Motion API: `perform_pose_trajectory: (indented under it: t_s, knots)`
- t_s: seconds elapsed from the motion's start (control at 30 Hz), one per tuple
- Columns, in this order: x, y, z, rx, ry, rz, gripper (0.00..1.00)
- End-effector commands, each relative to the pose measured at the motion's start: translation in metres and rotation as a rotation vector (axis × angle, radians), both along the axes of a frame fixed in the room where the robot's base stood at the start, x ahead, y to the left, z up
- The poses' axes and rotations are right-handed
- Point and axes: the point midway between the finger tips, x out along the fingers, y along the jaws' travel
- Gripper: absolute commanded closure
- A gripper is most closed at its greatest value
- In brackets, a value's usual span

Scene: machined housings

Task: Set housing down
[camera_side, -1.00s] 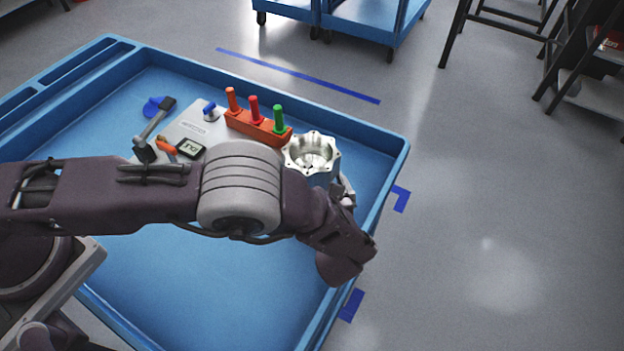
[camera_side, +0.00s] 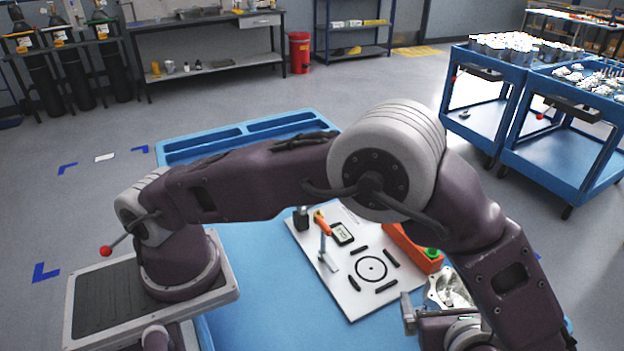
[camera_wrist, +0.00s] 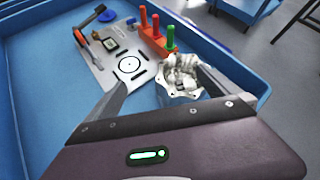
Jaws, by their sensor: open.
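The housing is a silvery, open-topped machined ring with a lobed rim. It shows in the wrist view (camera_wrist: 178,88) and partly in the side view (camera_side: 450,286), where my arm hides some of it. It is off the white plate (camera_wrist: 128,78), beside the orange rack. The plate carries a black circle with short black bars around it (camera_side: 371,268). My gripper (camera_wrist: 162,78) is open, with one finger on each side of the housing; the right finger looks closer to it. I cannot tell whether either finger touches it, or what lies under it.
The orange rack (camera_wrist: 152,45) with red, orange and green handles stands close behind the housing. A caliper-like tool (camera_side: 322,240) and a small display gauge (camera_side: 342,233) lie on the plate. The blue tray's raised rim (camera_wrist: 235,75) is to the right. Bare tray floor lies left.

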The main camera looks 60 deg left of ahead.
Motion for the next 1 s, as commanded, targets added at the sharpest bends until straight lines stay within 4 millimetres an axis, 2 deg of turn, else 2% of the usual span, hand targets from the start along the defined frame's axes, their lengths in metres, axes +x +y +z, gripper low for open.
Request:
perform_pose_trajectory:
  t_s: [0.03, 0.1, 0.17, 0.2, 0.33, 0.4, 0.5, 0.6, 0.73, 1.0]
  knots:
    - [0.002, 0.031, 0.039, -0.114, -0.021, 0.136, 0.0]
    - [-0.01, 0.073, 0.084, -0.285, -0.055, 0.337, 0.0]
    - [-0.027, 0.106, 0.117, -0.432, -0.099, 0.508, 0.0]
    - [-0.043, 0.126, 0.135, -0.532, -0.134, 0.621, 0.0]
    - [-0.104, 0.175, 0.18, -0.865, -0.281, 0.979, 0.0]
    - [-0.138, 0.188, 0.192, -1.044, -0.378, 1.155, 0.0]
    - [-0.175, 0.193, 0.199, -1.27, -0.508, 1.354, 0.0]
    - [-0.196, 0.191, 0.199, -1.432, -0.608, 1.479, 0.0]
    - [-0.205, 0.188, 0.198, -1.53, -0.666, 1.547, 0.0]
    - [-0.206, 0.188, 0.198, -1.537, -0.667, 1.553, 0.0]
